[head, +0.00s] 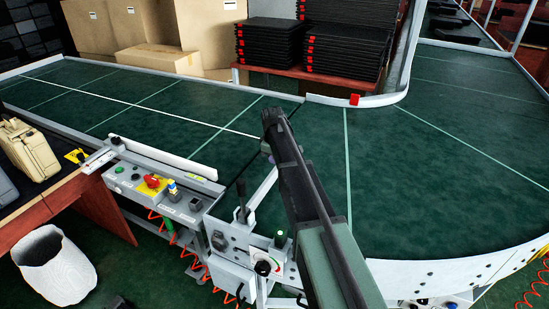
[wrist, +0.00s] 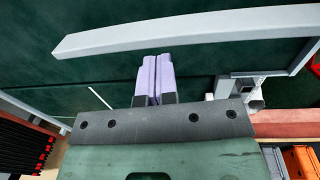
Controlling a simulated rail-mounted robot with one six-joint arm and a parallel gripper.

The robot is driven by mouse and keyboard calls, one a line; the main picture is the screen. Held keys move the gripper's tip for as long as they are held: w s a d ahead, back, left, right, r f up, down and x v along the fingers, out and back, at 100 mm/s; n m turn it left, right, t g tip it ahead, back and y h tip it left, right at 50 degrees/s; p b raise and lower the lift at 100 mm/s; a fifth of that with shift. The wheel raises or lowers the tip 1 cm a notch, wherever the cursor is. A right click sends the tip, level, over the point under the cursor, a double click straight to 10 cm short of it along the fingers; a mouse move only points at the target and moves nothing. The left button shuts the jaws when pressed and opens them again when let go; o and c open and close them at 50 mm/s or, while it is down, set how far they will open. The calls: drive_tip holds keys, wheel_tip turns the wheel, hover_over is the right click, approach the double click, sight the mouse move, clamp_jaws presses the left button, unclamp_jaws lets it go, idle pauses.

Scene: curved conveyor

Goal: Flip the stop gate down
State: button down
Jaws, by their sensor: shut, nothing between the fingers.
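A long pale bar (head: 165,158), which looks like the stop gate, runs lengthwise along the near edge of the left belt. Its right end looks free, and its left end is by a small bracket. In the wrist view a long pale bar (wrist: 190,32) that appears to be the same one crosses the top over green belt. My gripper (head: 266,150) is over the belt, to the right of the bar. In the wrist view its purple fingers (wrist: 153,78) are together with nothing between them. Their tips appear just below the bar; I cannot tell the depth between them.
A control box (head: 165,190) with a red button and a black lever (head: 241,200) stand along the near edge. Black trays (head: 270,38) are stacked behind the belt, beside cardboard boxes (head: 205,30). The green belt (head: 420,165) is empty.

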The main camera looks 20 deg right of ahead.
wheel_tip(320, 180, up, 10)
drive_tip(key=p, duration=0.8)
drive_tip(key=shift+w, duration=0.2)
drive_tip(key=shift+a, duration=0.15)
drive_tip(key=s+a+m, duration=0.3)
drive_tip(key=s, duration=0.7)
drive_tip(key=s+a+m, duration=0.3)
drive_tip(key=s+a, duration=0.1)
drive_tip(key=s, duration=0.7)
drive_tip(key=s+a+m, duration=0.3)
drive_tip(key=s, duration=0.7)
drive_tip(key=shift+s+a+g+y, duration=0.25)
drive_tip(key=shift+s+g+y, duration=0.05)
drive_tip(key=shift+s+g, duration=0.1)
